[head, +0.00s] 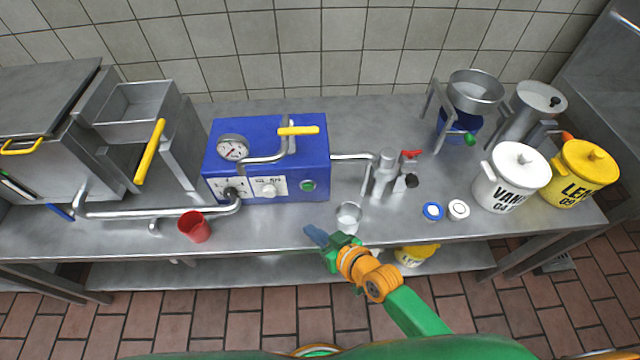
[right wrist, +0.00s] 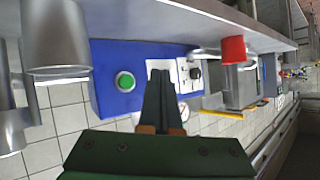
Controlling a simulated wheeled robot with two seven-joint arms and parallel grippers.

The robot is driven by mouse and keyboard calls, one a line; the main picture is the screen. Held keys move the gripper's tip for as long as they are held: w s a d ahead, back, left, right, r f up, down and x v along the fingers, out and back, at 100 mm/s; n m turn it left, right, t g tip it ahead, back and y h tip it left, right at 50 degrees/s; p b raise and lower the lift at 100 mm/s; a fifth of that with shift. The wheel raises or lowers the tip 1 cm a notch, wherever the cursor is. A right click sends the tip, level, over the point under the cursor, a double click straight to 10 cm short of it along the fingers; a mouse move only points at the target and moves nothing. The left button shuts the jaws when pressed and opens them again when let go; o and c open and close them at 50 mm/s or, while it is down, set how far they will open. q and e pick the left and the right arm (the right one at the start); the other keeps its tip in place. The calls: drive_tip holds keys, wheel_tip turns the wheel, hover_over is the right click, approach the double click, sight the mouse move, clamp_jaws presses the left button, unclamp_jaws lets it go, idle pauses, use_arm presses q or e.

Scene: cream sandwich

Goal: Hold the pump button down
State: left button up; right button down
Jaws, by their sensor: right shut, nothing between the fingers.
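The blue pump box (head: 265,140) stands at the back of the steel table. A round green button (head: 308,186) sits at the right end of its front face, and it also shows in the right wrist view (right wrist: 125,81). My right gripper (head: 312,233) is shut and empty at the table's front edge, in front of the box. In the right wrist view, which is upside down, its fingers (right wrist: 160,75) point towards the box front, beside the button and apart from it by the look of the head view. My left gripper is not in view.
A small steel cup (head: 349,216) stands close by the right gripper. A red cup (head: 194,226) is below the pipe at left. A spout with a red lever (head: 411,154) is right of the box. White (head: 512,178) and yellow (head: 583,174) tubs stand at far right.

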sight(308, 186)
drive_tip(key=shift+a, duration=0.15)
drive_tip(key=shift+w+f, duration=0.1)
drive_tip(key=shift+w, duration=0.1)
drive_tip(key=w+b, duration=0.5)
drive_tip(key=w, duration=0.2)
drive_tip(key=shift+f, duration=0.15)
drive_tip(key=shift+w, duration=0.55)
drive_tip(key=shift+w+r, duration=0.15)
drive_tip(key=shift+r, duration=0.05)
drive_tip(key=shift+b, duration=0.3)
idle(0.8)
drive_tip(key=shift+w, duration=0.4)
